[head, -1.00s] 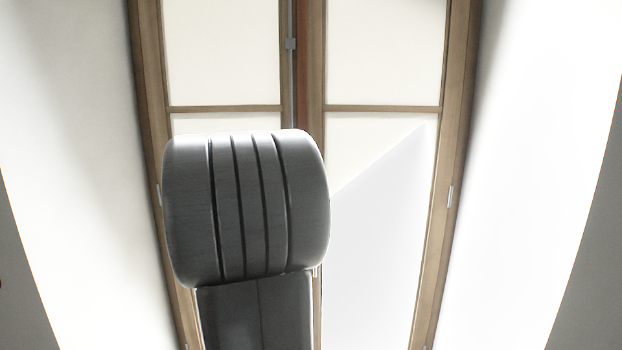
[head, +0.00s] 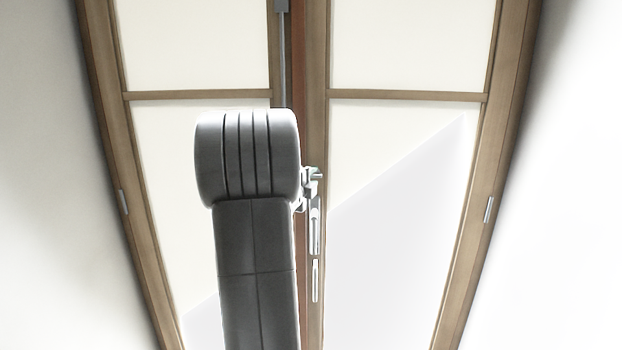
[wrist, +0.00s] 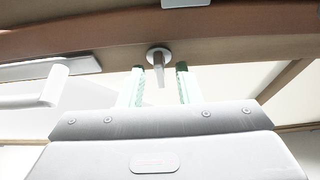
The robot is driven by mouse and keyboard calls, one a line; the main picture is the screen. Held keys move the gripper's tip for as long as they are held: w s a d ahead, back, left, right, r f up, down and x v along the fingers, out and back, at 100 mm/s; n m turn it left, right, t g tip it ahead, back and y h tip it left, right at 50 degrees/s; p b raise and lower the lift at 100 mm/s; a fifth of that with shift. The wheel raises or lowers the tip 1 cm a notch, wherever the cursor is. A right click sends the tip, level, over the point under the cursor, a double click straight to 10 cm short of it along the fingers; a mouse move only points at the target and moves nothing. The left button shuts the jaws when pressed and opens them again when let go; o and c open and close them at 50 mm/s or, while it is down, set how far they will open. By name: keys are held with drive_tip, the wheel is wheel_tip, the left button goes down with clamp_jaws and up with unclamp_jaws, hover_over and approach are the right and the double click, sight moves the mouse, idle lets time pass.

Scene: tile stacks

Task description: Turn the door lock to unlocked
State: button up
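The door lock (wrist: 158,55) shows in the wrist view as a round silver base with a tapered thumb-turn pointing down in the picture. My gripper (wrist: 160,70) is open, with one pale green finger on each side of the thumb-turn. Gaps show between the thumb-turn and both fingers, and I see no contact. In the head view my dark arm hides most of the gripper. Small silver parts show at its right edge beside the door seam, and I cannot tell lock from gripper there. The double door (head: 398,97) looks closed.
A silver lever handle (head: 316,228) is on the door below the lock area; a handle also shows at left in the wrist view (wrist: 52,88). A lower plate (head: 315,281) is under it. Pale walls (head: 585,180) flank the door on both sides.

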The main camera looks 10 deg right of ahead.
clamp_jaws()
